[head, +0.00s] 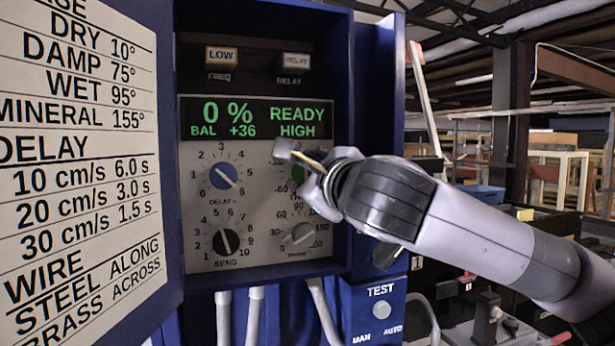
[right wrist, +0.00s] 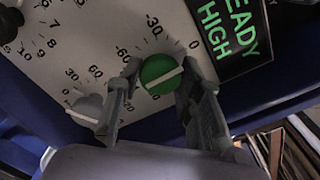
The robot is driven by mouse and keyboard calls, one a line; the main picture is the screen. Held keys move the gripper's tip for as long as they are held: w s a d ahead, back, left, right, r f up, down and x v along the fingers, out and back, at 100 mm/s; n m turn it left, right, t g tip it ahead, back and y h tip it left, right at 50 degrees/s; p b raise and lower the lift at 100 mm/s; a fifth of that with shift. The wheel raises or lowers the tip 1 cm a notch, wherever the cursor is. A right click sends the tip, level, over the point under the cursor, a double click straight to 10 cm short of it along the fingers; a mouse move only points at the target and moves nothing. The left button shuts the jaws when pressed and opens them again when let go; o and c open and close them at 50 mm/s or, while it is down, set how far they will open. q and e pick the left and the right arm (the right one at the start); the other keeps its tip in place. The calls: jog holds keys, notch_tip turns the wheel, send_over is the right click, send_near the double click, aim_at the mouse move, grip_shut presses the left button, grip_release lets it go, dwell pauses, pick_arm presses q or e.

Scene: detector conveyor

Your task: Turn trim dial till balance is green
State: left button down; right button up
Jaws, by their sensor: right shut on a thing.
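The green trim dial (right wrist: 161,75) with its white pointer bar sits between the two fingers of my right gripper (right wrist: 157,85), which is shut on it. In the head view the dial (head: 298,174) is mostly hidden behind my right gripper (head: 301,168). The display (head: 256,118) reads "0 %", "BAL +36", "READY" and "HIGH", all in green letters on black. My left gripper is not in view.
Left of the trim dial are a blue delay dial (head: 223,176) and a black sensitivity dial (head: 226,242). A grey phase dial (head: 304,234) is just below it. The open cabinet door (head: 75,170) carries a printed chart. A TEST box (head: 379,310) stands below right.

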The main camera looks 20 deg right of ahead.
jog(key=n+b, duration=0.2)
jog(key=b, duration=0.1)
jog(key=n+b, duration=0.2)
jog(key=b, duration=0.1)
jog(key=shift+f+b, duration=0.3)
jog(key=shift+f, duration=0.05)
jog(key=shift+n+b, duration=0.3)
jog(key=shift+n, duration=0.1)
jog(key=shift+r+n+b, duration=0.15)
jog(key=shift+n+b, duration=0.35)
jog(key=shift+n, duration=0.4)
jog(key=n, duration=0.2)
jog(key=shift+n+b, duration=0.4)
jog(key=n, duration=0.3)
jog(key=shift+r, duration=0.1)
jog(key=shift+n+b, duration=0.3)
jog(key=shift+n, duration=1.4)
jog(key=o, duration=1.2)
jog(key=shift+c, duration=0.2)
